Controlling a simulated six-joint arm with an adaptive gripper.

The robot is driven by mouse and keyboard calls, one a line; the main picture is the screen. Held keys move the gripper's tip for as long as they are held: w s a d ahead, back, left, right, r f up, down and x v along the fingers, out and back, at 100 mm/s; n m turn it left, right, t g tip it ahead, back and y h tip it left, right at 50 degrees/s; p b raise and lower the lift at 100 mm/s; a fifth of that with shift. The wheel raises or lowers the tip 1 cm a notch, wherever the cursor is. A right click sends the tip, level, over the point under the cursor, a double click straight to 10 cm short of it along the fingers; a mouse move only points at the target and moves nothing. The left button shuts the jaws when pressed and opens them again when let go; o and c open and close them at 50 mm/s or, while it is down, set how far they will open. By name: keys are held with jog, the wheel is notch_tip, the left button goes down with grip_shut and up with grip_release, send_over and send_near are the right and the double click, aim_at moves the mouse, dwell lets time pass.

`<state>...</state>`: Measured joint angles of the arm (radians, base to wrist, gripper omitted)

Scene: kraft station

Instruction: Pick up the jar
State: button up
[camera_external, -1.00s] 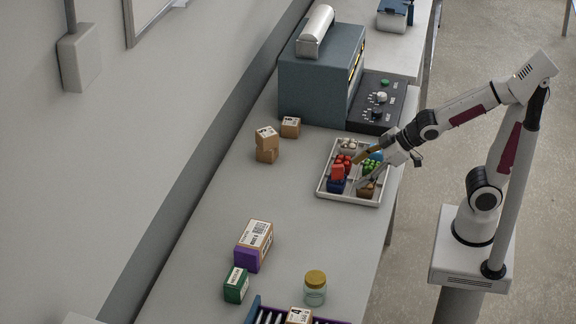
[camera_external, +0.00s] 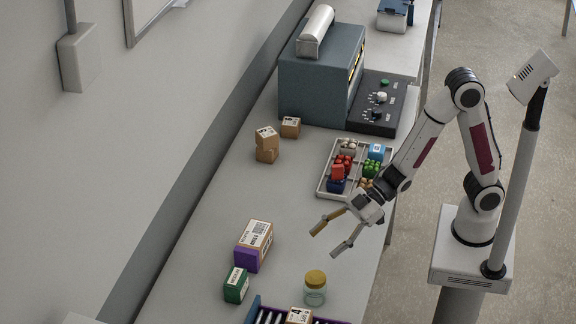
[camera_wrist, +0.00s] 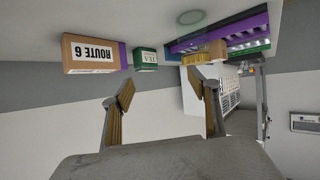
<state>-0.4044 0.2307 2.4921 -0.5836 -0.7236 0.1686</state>
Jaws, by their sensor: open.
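The jar (camera_external: 315,291) is clear glass with a yellow lid and stands upright near the front edge of the bench. In the wrist view, which is upside down, its ribbed yellow lid (camera_wrist: 204,56) shows by the right finger, with its pale round base above. My gripper (camera_external: 324,244) is open and empty, with its two fingers spread. It hangs above the bench, up the picture from the jar and apart from it. Both fingers (camera_wrist: 162,84) show in the wrist view with nothing between them.
A purple-and-brown box (camera_external: 254,245) and a green box (camera_external: 236,286) stand left of the jar. A purple rack (camera_external: 252,310) with a small carton (camera_external: 299,316) is close below it. A divided tray (camera_external: 326,184) lies behind my gripper. Bare bench surrounds the jar's upper side.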

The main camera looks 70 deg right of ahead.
aim_at(324, 278)
jog(key=s+a+f+n+g+y, duration=0.1)
jog(key=s+a+f+y, duration=0.1)
jog(key=a, duration=0.3)
jog(key=shift+s+a+g, duration=0.25)
jog(key=shift+s+g, duration=0.05)
jog(key=shift+s, duration=0.3)
jog(key=shift+x, duration=1.25)
jog(key=shift+a, duration=0.15)
jog(key=shift+x, duration=2.5)
jog(key=shift+r, duration=0.15)
jog(key=shift+c, duration=0.4)
jog(key=c, duration=1.2)
